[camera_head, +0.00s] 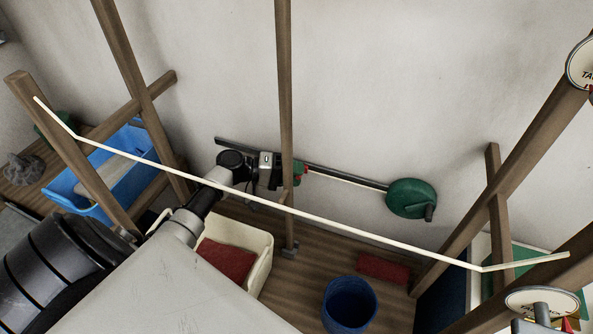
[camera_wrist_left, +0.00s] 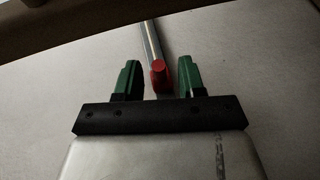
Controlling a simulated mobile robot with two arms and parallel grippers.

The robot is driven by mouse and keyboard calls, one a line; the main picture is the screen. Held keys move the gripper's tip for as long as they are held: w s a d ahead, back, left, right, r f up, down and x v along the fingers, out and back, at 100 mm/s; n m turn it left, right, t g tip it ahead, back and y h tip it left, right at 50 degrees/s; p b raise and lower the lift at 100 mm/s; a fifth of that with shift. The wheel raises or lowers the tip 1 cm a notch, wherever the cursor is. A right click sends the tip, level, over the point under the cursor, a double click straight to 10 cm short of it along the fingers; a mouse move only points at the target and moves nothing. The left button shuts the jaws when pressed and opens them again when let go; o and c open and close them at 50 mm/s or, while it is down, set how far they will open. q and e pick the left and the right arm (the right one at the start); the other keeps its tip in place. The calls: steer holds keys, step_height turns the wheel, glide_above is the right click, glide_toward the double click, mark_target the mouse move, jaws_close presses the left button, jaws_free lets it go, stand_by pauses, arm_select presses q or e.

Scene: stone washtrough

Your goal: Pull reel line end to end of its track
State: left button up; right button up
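The green reel (camera_head: 412,198) is against the wall, right of centre. A dark track (camera_head: 345,179) runs from it up to the left, with a pale line along part of it. The red line end (camera_head: 305,170) is on the track at my left gripper (camera_head: 297,173). In the left wrist view, the red end (camera_wrist_left: 158,75) sits between the green fingertips of my left gripper (camera_wrist_left: 158,80), with gaps on both sides. That gripper is open around it. A wooden post hides part of the gripper in the head view. My right gripper is not in view.
A wooden post (camera_head: 285,90) stands in front of my left gripper. A long white bent strand (camera_head: 380,237) crosses the view. A blue tub (camera_head: 120,165), a cream bin (camera_head: 262,255) with a red item, and a blue bucket (camera_head: 349,302) are lower down.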

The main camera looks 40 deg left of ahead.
arm_select(q)
steer(key=shift+w+d, duration=0.2)
steer(key=shift+d, duration=0.05)
jaws_close()
steer(key=s+a+b, duration=0.3)
steer(key=a+b, duration=0.5)
steer(key=a, duration=0.6)
steer(key=shift+s, duration=0.25)
steer(key=shift+a+f, duration=0.1)
jaws_free()
